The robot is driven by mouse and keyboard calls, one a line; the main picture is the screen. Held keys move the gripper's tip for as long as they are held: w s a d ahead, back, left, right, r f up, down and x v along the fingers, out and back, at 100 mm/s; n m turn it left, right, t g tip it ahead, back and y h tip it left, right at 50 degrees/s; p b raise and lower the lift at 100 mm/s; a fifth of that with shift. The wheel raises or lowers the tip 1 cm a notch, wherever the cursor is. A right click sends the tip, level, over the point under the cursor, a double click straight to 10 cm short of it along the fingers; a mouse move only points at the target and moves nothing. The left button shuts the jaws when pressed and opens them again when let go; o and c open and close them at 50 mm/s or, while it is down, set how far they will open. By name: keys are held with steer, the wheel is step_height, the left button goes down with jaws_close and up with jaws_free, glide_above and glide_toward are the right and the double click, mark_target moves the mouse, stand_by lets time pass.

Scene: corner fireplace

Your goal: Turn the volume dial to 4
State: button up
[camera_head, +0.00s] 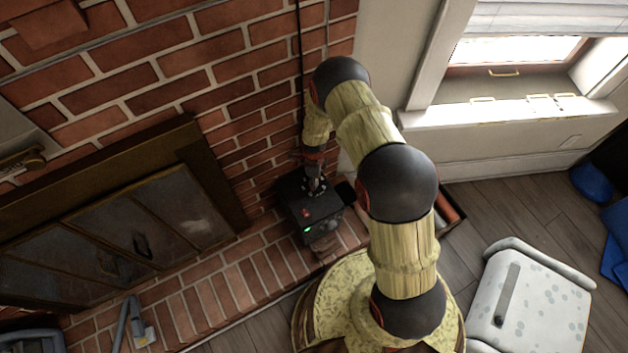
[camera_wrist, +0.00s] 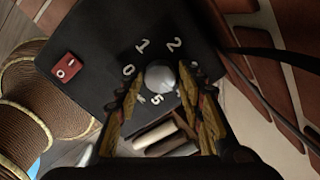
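The black box (camera_head: 326,222) with the volume dial stands on the brick hearth by the wall. In the wrist view, its dark top (camera_wrist: 98,45) carries a round silver-grey knob (camera_wrist: 160,76) ringed by white numbers. The 0, 1, 2 and 5 can be read; others are hidden by the right finger or unclear. I see no clear pointer mark on the knob. My gripper (camera_wrist: 159,80) is open, pointing down at the dial, with one finger on each side of the knob. The right finger looks very close to it; contact cannot be told. The head view shows my gripper (camera_head: 315,184) over the box.
A red switch (camera_wrist: 67,68) sits on the box top. A green light (camera_head: 308,229) glows on its front. A black cable (camera_head: 299,60) runs up the brick wall. The fireplace doors (camera_head: 130,235) are to the left, a pale patterned chair (camera_head: 530,305) to the right.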

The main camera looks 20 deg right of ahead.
steer(key=shift+o, duration=1.1)
step_height(320, 180, up, 12)
